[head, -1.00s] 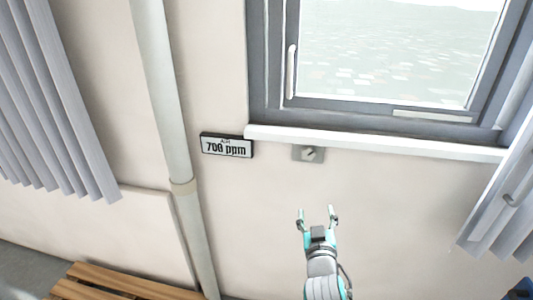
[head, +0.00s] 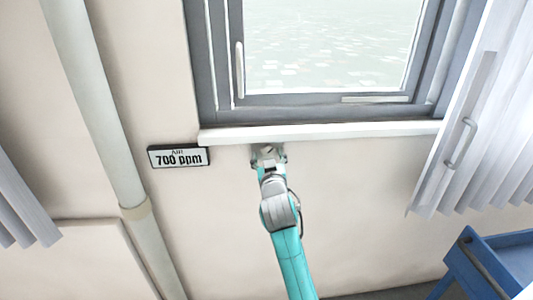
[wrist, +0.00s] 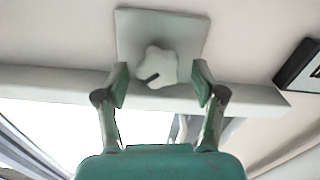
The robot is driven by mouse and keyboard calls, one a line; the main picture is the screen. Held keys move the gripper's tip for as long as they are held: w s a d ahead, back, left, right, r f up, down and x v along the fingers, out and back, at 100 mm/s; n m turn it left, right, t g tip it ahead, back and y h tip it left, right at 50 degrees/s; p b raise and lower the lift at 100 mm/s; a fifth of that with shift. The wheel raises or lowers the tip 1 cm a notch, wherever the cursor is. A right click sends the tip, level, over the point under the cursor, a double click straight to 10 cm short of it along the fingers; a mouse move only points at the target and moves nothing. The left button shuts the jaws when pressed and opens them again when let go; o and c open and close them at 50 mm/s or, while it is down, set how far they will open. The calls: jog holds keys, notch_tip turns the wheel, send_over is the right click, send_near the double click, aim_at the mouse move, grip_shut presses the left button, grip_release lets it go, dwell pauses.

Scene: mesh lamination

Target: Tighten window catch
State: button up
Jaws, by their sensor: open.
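A pale lobed knob (wrist: 156,64) with a dark mark on one lobe sits on a square grey plate (wrist: 129,28) on the wall, just under the window sill. In the wrist view my gripper (wrist: 161,82) is open, with one finger on each side of the knob. Small gaps seem to show between the fingers and the knob. In the head view my gripper (head: 268,157) is at the plate and hides most of it. The window (head: 325,55) above has a pale upright handle (head: 240,70) on its left frame and looks closed.
The white sill (head: 330,132) runs just above my gripper. A sign reading 700 ppm (head: 179,157) is on the wall to the left, beside a vertical pipe (head: 95,105). A pale slatted blind (head: 470,120) hangs at right, above a blue cart (head: 490,262).

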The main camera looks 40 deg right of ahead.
jog(key=shift+x, duration=1.05)
jog(key=c, duration=1.2)
jog(key=shift+o, duration=0.2)
jog(key=shift+m, duration=0.3)
jog(key=m, duration=0.4)
jog(key=shift+m, duration=2)
